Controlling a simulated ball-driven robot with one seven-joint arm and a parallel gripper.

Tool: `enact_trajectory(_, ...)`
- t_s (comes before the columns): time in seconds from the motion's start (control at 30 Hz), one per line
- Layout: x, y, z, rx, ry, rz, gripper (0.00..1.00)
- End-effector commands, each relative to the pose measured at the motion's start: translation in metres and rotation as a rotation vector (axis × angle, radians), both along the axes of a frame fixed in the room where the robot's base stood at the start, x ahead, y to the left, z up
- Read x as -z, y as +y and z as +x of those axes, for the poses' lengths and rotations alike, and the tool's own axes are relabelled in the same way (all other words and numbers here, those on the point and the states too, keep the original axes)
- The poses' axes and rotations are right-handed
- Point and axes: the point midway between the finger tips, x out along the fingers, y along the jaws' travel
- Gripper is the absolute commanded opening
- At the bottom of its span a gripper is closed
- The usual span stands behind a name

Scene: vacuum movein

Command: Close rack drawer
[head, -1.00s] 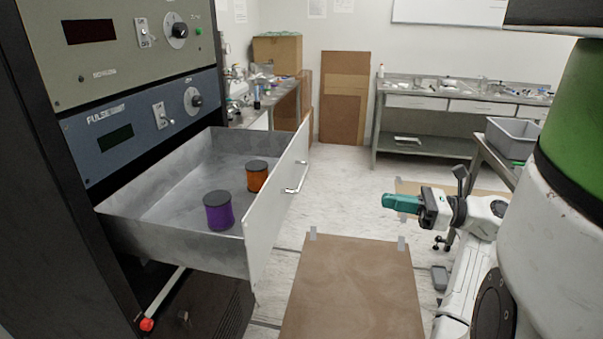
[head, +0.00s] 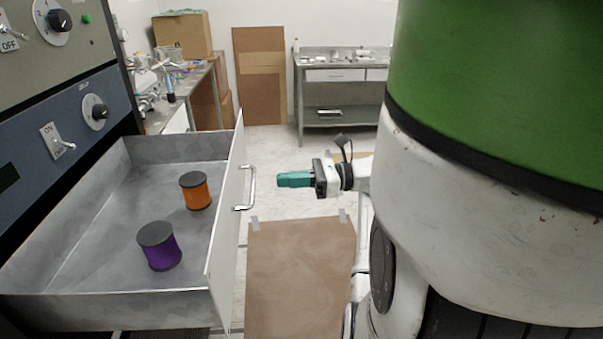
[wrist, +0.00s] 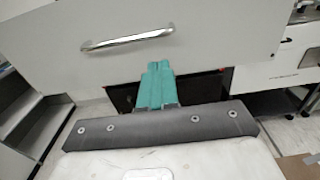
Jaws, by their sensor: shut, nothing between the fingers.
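The rack drawer (head: 75,303) is pulled well out of the rack. Its white front panel (head: 228,215) carries a metal bar handle (head: 246,188). In the drawer lie an orange spool (head: 196,194) and a purple spool (head: 161,253) with dark caps. My gripper (head: 282,180), with teal fingers, is shut and empty. In the head view it is to the right of the handle, with a visible gap. In the wrist view the gripper (wrist: 156,66) points at the lower edge of the front panel (wrist: 220,35), below the handle (wrist: 127,39). I cannot tell contact there.
The instrument rack (head: 60,95) stands at left. A brown board (head: 300,275) taped to the floor lies to the right of the drawer. A steel bench (head: 345,95) and a cardboard panel (head: 259,75) are at the back. Pale floor (head: 275,150) is clear between.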

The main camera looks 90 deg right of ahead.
Motion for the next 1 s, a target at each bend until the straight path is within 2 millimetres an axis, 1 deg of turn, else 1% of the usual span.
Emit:
enact_trajectory(0.03,-0.003,0.002,0.011,-0.003,0.000,0.003,0.00)
enact_trajectory(0.2,-0.003,0.005,0.043,-0.004,0.000,0.002,0.00)
enact_trajectory(0.3,-0.003,0.005,0.059,-0.002,0.001,0.001,0.00)
enact_trajectory(0.43,-0.002,0.006,0.073,0.000,0.000,0.002,0.00)
enact_trajectory(0.6,0.000,0.006,0.082,0.000,0.000,0.000,0.00)
enact_trajectory(1.0,0.000,0.007,0.083,0.000,0.000,0.000,0.00)
